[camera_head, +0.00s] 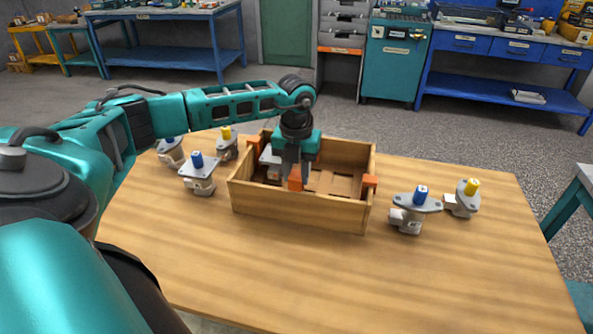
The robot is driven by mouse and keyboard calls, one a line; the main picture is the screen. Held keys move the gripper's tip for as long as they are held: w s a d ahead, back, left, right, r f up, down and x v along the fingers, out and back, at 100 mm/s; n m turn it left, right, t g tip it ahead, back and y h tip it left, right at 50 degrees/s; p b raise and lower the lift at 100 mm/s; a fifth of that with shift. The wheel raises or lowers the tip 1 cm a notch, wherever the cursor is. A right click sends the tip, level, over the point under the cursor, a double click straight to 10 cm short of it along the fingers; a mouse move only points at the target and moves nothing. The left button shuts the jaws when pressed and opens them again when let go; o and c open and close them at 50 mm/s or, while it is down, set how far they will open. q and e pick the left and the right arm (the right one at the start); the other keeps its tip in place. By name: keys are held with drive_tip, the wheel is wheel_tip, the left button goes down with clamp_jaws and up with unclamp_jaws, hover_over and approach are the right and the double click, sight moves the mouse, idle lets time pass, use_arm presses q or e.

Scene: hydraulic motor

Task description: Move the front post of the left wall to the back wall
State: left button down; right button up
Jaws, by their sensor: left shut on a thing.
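An open wooden box (300,212) stands on the table, with low inner dividers partly in view. My left gripper (295,177) points down over the inside of the box and is shut on an orange post (295,184). The lower end of this post is close to the box's inside; I cannot tell whether it touches anything. Another orange post (253,144) sits at the box's left wall, towards the back. One more orange post (369,181) sits on the right wall. My gripper and wrist hide part of the back wall. My right gripper is not in view.
Grey motors with blue or yellow shafts stand left of the box (198,174) and right of it (414,208). A grey part (270,160) lies inside the box. The table (350,285) is clear in front. Workbenches and a teal cabinet stand far behind.

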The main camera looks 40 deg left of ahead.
use_arm(q)
drive_tip(key=shift+f, duration=0.2)
drive_tip(key=shift+w+f+g+b, duration=0.15)
drive_tip(key=shift+f+b, duration=0.25)
drive_tip(key=shift+f, duration=0.2)
drive_tip(key=shift+w+f+g+b, duration=0.15)
drive_tip(key=shift+f+b, duration=0.2)
drive_tip(key=shift+f, duration=0.2)
drive_tip(key=shift+s, duration=0.1)
drive_tip(key=shift+r, duration=0.1)
drive_tip(key=shift+r+p, duration=1.4)
drive_tip(key=shift+p, duration=0.05)
drive_tip(key=shift+f+b, duration=0.3)
drive_tip(key=shift+f, duration=0.1)
drive_tip(key=shift+f+b, duration=0.7)
drive_tip(key=shift+f, duration=0.4)
